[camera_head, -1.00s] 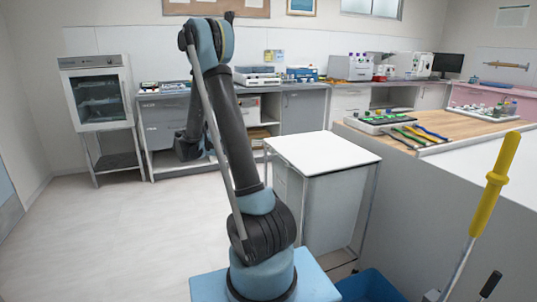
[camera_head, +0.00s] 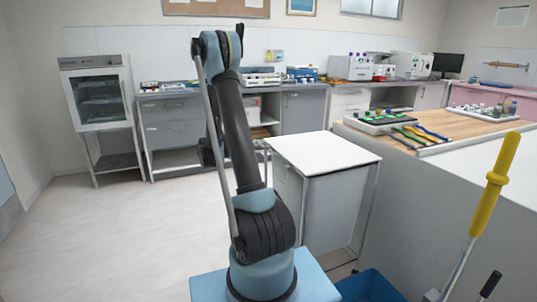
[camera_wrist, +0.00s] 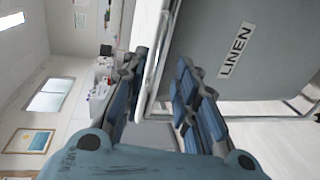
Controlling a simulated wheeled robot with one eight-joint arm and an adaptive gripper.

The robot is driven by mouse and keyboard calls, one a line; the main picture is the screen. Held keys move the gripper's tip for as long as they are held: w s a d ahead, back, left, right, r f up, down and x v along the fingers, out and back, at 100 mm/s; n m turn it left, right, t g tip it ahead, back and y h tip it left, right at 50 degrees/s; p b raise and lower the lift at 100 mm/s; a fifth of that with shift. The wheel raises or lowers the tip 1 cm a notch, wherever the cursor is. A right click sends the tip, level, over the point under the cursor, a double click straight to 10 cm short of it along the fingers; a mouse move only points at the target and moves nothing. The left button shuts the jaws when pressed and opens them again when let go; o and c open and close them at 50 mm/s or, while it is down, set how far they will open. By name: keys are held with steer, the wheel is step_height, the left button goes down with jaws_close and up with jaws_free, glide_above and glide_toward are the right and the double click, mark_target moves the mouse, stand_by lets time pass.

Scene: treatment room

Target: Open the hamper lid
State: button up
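The hamper is a grey-sided cart with a flat white lid (camera_head: 325,152), right of my arm in the head view. The lid lies level and shut on top. In the wrist view, tilted sideways, the hamper's grey side (camera_wrist: 240,50) bears a LINEN label (camera_wrist: 235,52). My gripper (camera_wrist: 160,75) is open there, with its blue-and-black fingers apart. The pale lid edge (camera_wrist: 153,55) runs between the fingers; I cannot tell whether either touches it. In the head view the gripper is mostly hidden behind my arm, near the lid's left edge.
A counter with a wooden top (camera_head: 450,125) stands close on the hamper's right. A blue bin (camera_head: 368,286) and a yellow-handled pole (camera_head: 495,185) are in front at right. A glass-door cabinet (camera_head: 97,92) stands at back left. The floor (camera_head: 110,235) at left is clear.

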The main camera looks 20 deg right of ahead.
mark_target(269, 151)
steer(key=x, duration=0.6)
steer(key=shift+d+f, duration=0.1)
steer(key=shift+d, duration=0.1)
steer(key=shift+c, duration=0.3)
jaws_close()
